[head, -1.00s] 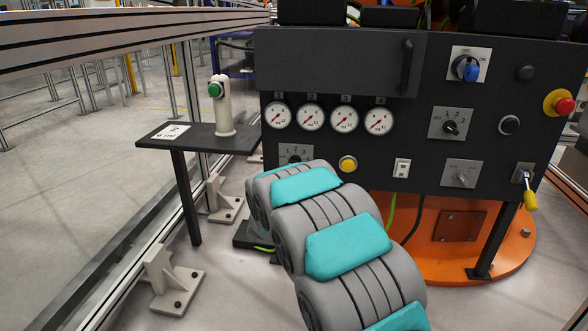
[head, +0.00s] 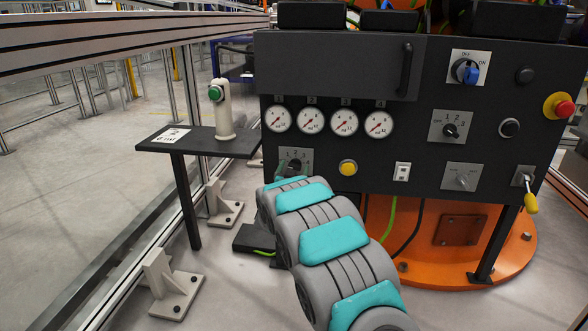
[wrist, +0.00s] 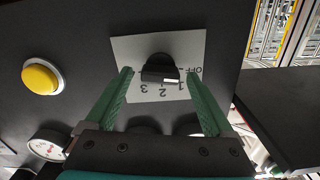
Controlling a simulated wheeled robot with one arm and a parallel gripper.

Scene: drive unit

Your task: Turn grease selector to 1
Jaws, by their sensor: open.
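A selector plate (head: 307,157) marked 1, 2, 3 is at the lower left of the panel, partly hidden by my gripper in the head view. In the wrist view the plate (wrist: 205,48) appears upside down, with OFF, 1, 2 and 3 around a black knob (wrist: 160,66). The knob's white mark is on the side of OFF and 1; its exact setting is unclear. My gripper (wrist: 162,90) is open, its green fingers on either side of the knob, with visible gaps. Contact cannot be confirmed. No grease label is readable.
A yellow button (head: 348,168) is right of the plate, with gauges (head: 311,119) above. Another OFF-1-2-3 selector (head: 450,130) is further right. A black side table (head: 190,143) with a green-buttoned post (head: 224,112) stands at left.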

